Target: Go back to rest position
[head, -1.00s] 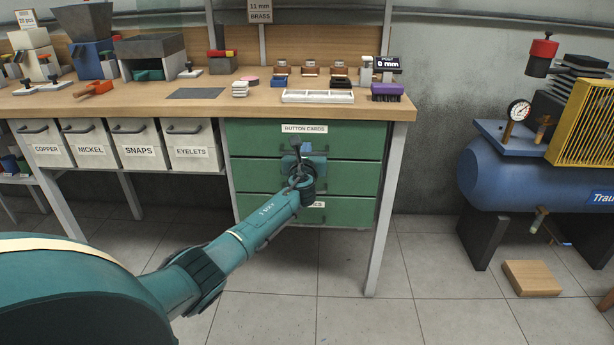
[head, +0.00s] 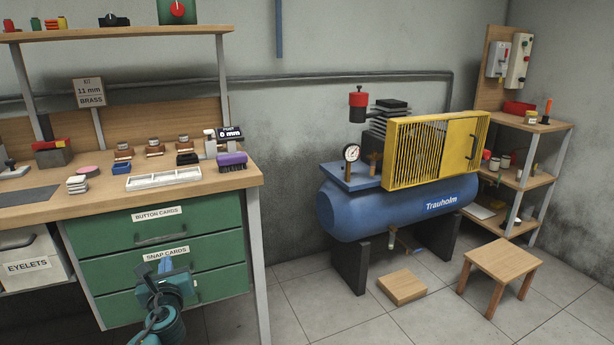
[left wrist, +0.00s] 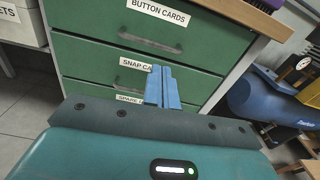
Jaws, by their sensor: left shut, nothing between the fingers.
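My left gripper (head: 168,270) is shut and empty in front of the green drawer unit (head: 160,241), low in the head view. In the left wrist view its blue fingers (left wrist: 162,88) are pressed together, standing before the SNAP CARDS drawer and partly covering its label. All the drawers in view look closed. I cannot tell the exact gap between the fingers and the drawer front. My right gripper is not in view.
The workbench (head: 230,190) stands at the left, with a white tray (head: 163,178) and a purple brush (head: 232,162) on it. A blue compressor (head: 390,210), a wooden block (head: 402,287) and a stool (head: 502,262) stand to the right. Some floor between them is clear.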

